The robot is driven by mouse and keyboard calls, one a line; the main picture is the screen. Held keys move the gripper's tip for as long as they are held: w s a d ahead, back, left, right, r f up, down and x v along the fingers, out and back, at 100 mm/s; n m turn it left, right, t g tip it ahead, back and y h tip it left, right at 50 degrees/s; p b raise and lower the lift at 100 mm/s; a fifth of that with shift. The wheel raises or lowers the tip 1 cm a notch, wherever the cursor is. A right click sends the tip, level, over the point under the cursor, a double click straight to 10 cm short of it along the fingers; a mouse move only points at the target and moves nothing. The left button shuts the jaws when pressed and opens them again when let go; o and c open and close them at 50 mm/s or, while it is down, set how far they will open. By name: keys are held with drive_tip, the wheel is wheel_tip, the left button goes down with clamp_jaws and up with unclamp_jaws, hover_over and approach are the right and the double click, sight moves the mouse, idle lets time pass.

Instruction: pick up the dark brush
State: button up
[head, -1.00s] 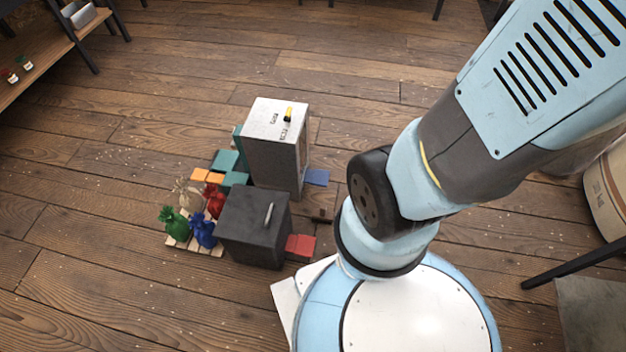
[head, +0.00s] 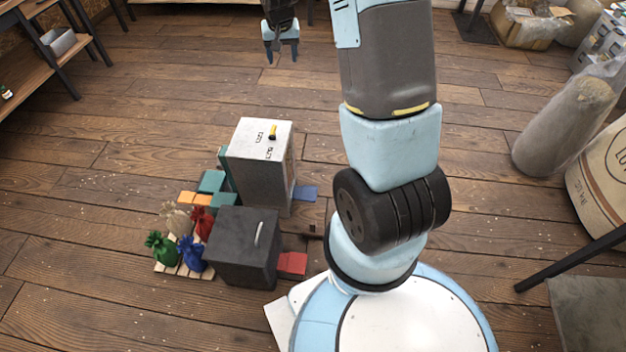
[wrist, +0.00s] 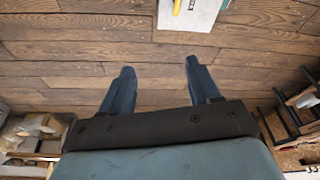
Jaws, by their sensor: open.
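I cannot make out a thing that is clearly a dark brush. A small dark brown piece (head: 312,229) lies low beside the dark box, too small to name. A yellow and black item (head: 272,132) lies on top of the tall grey cabinet (head: 258,190); its yellow part also shows at the wrist view's top edge (wrist: 177,6). My gripper (head: 281,56) hangs above the floor, beyond the cabinet in the head view. In the wrist view its two fingers (wrist: 160,68) are apart with only floor boards between them.
A dark box (head: 240,262) with a silver handle stands before the cabinet. Several coloured sacks (head: 189,254) stand on a small pallet to its left, with teal and orange blocks (head: 188,197) behind. Red (head: 292,264) and blue (head: 305,194) pieces lie right. Open floor surrounds the group.

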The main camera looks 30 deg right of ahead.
drive_tip(key=w+d+f+m, duration=0.1)
drive_tip(key=w+f, duration=0.1)
drive_tip(key=f, duration=0.7)
drive_tip(key=w+d+f, duration=0.1)
drive_tip(key=w+f, duration=0.1)
drive_tip(key=f, duration=0.8)
drive_tip(key=m+g+y, duration=0.1)
drive_tip(key=m+g, duration=0.1)
drive_tip(key=g, duration=0.1)
hover_over(313, 221)
wheel_tip(313, 221, down, 49)
drive_tip(key=shift+r, duration=0.1)
wheel_tip(313, 221, down, 8)
drive_tip(key=shift+s+f, duration=0.1)
drive_tip(key=shift+s+a+f, duration=0.1)
drive_tip(key=shift+f, duration=1.25)
drive_tip(key=shift+s+a+f, duration=0.1)
drive_tip(key=shift+f, duration=1.25)
clamp_jaws()
drive_tip(key=shift+r, duration=0.1)
